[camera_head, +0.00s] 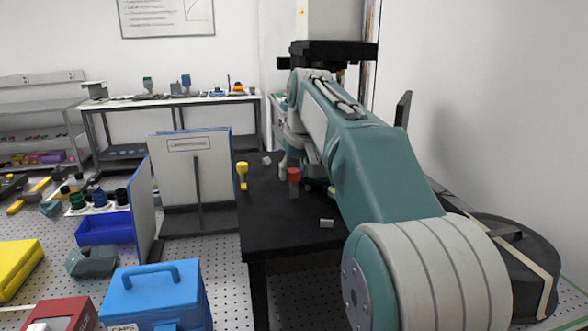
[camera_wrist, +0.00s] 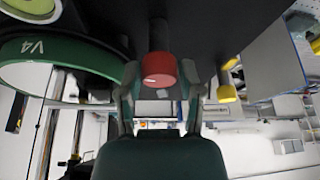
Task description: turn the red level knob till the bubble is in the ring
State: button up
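In the wrist view the red knob (camera_wrist: 159,70) is large and lies between the two fingertips of my gripper (camera_wrist: 160,72). The fingers are spread, one on each side of it, with narrow gaps; I cannot tell if either touches. In the head view my gripper (camera_head: 287,155) is partly hidden by my arm and sits just beside and behind the knob. I cannot make out the level's bubble or ring in either view.
A yellow knob (camera_head: 242,170) stands left of the red one; a yellow piece (camera_wrist: 227,92) shows in the wrist view. A green ring marked V4 (camera_wrist: 62,42) is close by there. The black table (camera_head: 275,215) carries small grey blocks. A blue case (camera_head: 160,298) stands at front left.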

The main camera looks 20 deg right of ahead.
jog(key=shift+o, duration=0.6)
jog(key=shift+w, duration=0.1)
jog(key=shift+r, duration=0.15)
jog(key=shift+r, duration=0.25)
jog(key=v, duration=1.1)
